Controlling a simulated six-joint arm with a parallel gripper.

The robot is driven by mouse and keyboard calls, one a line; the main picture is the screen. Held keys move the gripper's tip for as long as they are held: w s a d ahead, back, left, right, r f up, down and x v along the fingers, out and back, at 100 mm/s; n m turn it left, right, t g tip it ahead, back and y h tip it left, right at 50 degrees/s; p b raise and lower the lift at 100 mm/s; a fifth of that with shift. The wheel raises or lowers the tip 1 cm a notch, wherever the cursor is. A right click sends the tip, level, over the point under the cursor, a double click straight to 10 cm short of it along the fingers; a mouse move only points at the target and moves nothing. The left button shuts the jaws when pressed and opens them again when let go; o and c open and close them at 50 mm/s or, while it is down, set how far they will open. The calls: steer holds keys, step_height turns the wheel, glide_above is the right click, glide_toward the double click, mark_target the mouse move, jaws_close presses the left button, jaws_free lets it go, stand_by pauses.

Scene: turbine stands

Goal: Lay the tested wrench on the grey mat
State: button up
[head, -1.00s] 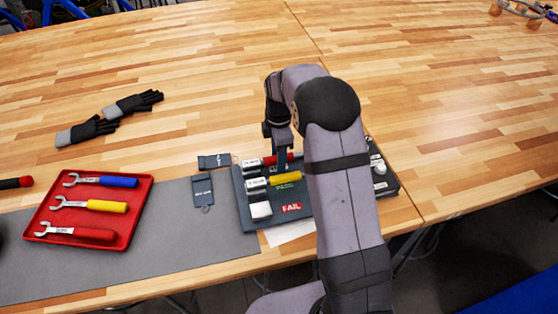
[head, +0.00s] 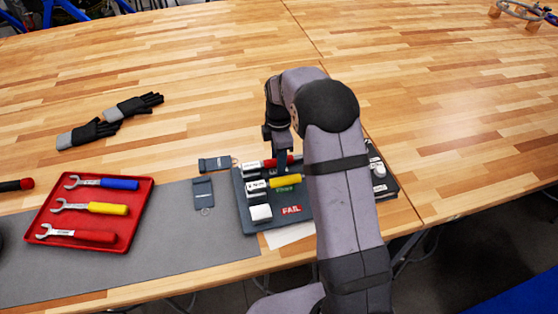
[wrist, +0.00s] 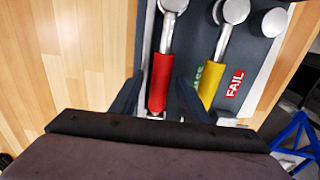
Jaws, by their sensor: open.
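The dark tester board (head: 272,224) holds a red-handled wrench (head: 270,163) at its far side and a yellow-handled wrench (head: 285,181) nearer the front. My gripper (head: 282,160) is over the board. In the wrist view, the open fingers of my gripper (wrist: 160,92) lie on either side of the red handle (wrist: 160,82); I cannot tell whether they touch it. The yellow handle (wrist: 212,78) is just outside the right finger. The grey mat (head: 150,262) lies left of the board. My arm hides the board's right part.
A red tray (head: 50,241) with blue-, yellow- and red-handled wrenches sits on the mat's left part. Two grey tags (head: 203,190) lie beside the board. A red FAIL label (head: 291,210) shows on the board. Black gloves (head: 90,133) lie farther back. The mat between tray and tags is clear.

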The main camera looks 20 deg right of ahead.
jaws_close()
steer(key=shift+r+p, duration=0.7)
steer(key=shift+r, duration=0.1)
stand_by(0.4)
steer(key=shift+r+p, duration=0.6)
steer(key=shift+r, duration=0.15)
